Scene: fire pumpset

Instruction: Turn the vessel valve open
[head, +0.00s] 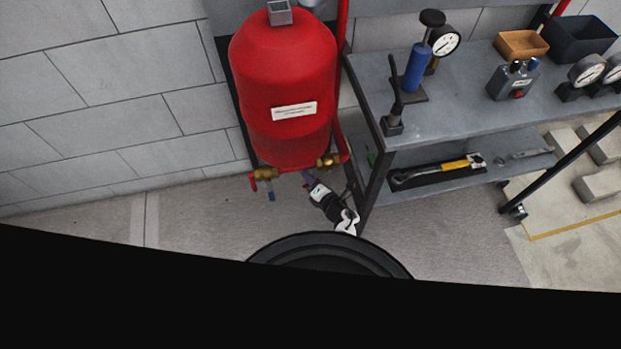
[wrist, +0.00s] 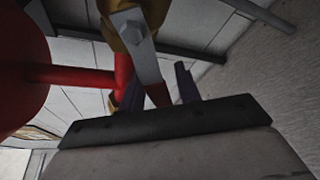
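The red vessel (head: 285,95) stands upright against the wall, and its side shows at the left of the wrist view (wrist: 18,70). Under it are a left brass valve (head: 265,174) and a right brass valve (head: 328,160). In the wrist view a brass valve (wrist: 130,20) has a grey lever (wrist: 143,50) with a red end, pointing down toward my gripper (wrist: 158,80). The two fingers stand apart, with the red end seen between them. I cannot tell whether they touch it. In the head view my gripper (head: 308,180) is small and partly hidden below the vessel.
A grey bench (head: 440,108) with gauges and a blue pump (head: 416,68) stands at the right, its leg close to my arm. Its lower shelf holds a yellow-handled tool (head: 448,167). A red pipe (wrist: 75,77) crosses beside the valve. The floor at left is clear.

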